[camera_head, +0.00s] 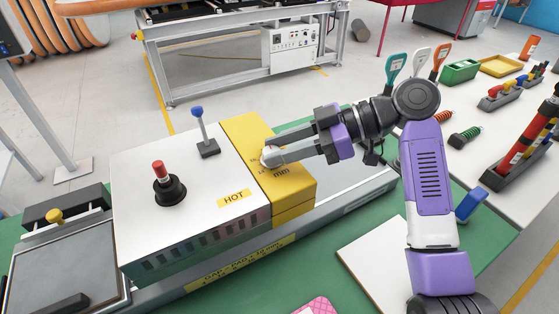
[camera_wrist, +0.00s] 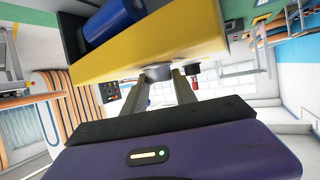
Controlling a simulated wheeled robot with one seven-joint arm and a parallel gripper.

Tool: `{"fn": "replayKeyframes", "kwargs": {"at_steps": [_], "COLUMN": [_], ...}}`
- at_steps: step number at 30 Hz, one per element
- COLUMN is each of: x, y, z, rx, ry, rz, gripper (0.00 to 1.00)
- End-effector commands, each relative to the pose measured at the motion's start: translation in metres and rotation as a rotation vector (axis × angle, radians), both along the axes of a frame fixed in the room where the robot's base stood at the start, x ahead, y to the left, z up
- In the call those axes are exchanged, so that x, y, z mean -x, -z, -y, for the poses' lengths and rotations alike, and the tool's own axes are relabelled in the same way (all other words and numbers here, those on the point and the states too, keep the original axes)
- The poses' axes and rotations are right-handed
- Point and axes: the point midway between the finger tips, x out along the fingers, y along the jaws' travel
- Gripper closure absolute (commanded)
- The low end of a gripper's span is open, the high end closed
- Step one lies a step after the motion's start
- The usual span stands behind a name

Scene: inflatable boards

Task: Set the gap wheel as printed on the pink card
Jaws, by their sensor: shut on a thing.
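My gripper (camera_head: 272,155) is shut on the gap wheel, a small grey knob (camera_wrist: 157,73) on the yellow block (camera_head: 245,135) of the white machine. In the wrist view the two fingers stand on either side of the knob. In the head view the fingers largely hide the wheel, and the printed scale beside it, ending in "mm", is partly covered and too small to read. The pink card (camera_head: 318,305) lies at the bottom edge, cut off, with its print unreadable.
The white machine (camera_head: 185,180) is marked HOT and carries a red-topped knob (camera_head: 162,175) and a blue-topped lever (camera_head: 201,130). A yellow strip (camera_head: 240,264) along its rail bears a gap and pad rule. Tools, trays and springs stand on the white table (camera_head: 480,110) at right.

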Motion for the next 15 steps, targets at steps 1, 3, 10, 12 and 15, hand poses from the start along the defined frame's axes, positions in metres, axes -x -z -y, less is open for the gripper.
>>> {"fn": "replayKeyframes", "kwargs": {"at_steps": [1,3,10,12,15], "x": [-0.0017,-0.0022,-0.0029,-0.0030,-0.0030], "y": [0.0042,0.0039,0.0027,0.0026,0.0020], "z": [-0.0007,-0.0007,-0.0013,-0.0015,-0.0016], "rx": [0.002,0.002,0.003,0.002,0.003], "ry": [-0.033,-0.076,-0.177,-0.196,-0.214], "rz": [0.000,-0.001,-0.003,-0.003,-0.003], "gripper": [1.00,1.00,1.00,1.00,1.00]}}
